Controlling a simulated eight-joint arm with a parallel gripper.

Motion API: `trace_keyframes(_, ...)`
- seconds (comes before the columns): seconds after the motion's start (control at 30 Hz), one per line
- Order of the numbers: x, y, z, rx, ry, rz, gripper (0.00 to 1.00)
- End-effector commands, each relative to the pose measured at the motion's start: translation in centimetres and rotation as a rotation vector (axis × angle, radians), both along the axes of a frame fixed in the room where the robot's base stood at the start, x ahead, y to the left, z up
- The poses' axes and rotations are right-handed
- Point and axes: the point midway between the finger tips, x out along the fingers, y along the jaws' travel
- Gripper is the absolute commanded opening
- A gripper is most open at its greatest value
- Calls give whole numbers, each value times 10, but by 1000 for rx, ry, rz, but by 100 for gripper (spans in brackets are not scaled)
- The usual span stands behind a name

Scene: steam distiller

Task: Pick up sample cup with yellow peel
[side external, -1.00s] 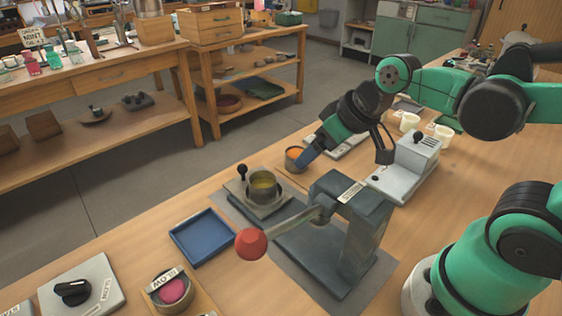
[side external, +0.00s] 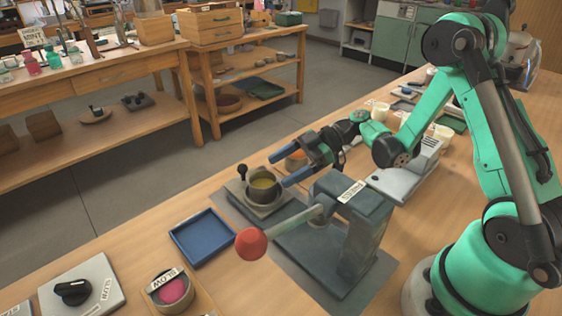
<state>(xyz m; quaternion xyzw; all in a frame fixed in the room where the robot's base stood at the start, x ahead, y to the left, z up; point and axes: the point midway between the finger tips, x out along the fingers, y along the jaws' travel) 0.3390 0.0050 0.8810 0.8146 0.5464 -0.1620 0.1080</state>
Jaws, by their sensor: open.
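The sample cup with yellow contents (side external: 263,189) is a small grey round cup standing upright on a grey metal base (side external: 238,190) near the middle of the table. My gripper (side external: 279,170) is open, with two blue fingers pointing left toward the cup. Its fingertips look just right of the cup's rim, one farther back and one nearer the camera. The fingers seem empty, and I cannot tell whether they touch the cup.
A grey press (side external: 357,220) with a red-knobbed lever (side external: 251,244) stands in front. A blue tray (side external: 202,238) lies left. White cups (side external: 380,112) stand farther back right.

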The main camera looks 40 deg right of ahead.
Motion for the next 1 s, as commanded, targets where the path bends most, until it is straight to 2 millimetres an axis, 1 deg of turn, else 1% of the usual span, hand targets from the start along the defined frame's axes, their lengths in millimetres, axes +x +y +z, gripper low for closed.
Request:
trace_keyframes(0.2, 10, 26, -12, 0, -3, 7, 82)
trace_keyframes(0.33, 16, 39, -18, -1, -2, 5, 82)
trace_keyframes(0.47, 18, 45, -20, 0, -1, 3, 82)
trace_keyframes(0.67, 18, 45, -20, -1, 0, 0, 82)
trace_keyframes(0.7, 18, 45, -20, -1, 0, 0, 79)
trace_keyframes(0.77, 18, 45, -20, -1, 0, 0, 62)
trace_keyframes(0.8, 19, 45, -20, -1, 0, 0, 50)
trace_keyframes(0.87, 19, 45, -20, -1, 0, 0, 33)
trace_keyframes(0.9, 18, 45, -20, -1, 0, 0, 22)
trace_keyframes(0.93, 18, 45, -20, -1, 0, 0, 13)
trace_keyframes(0.97, 18, 45, -20, 0, -1, 0, 9)
trace_keyframes(1.0, 18, 45, -20, 0, -1, 0, 0)
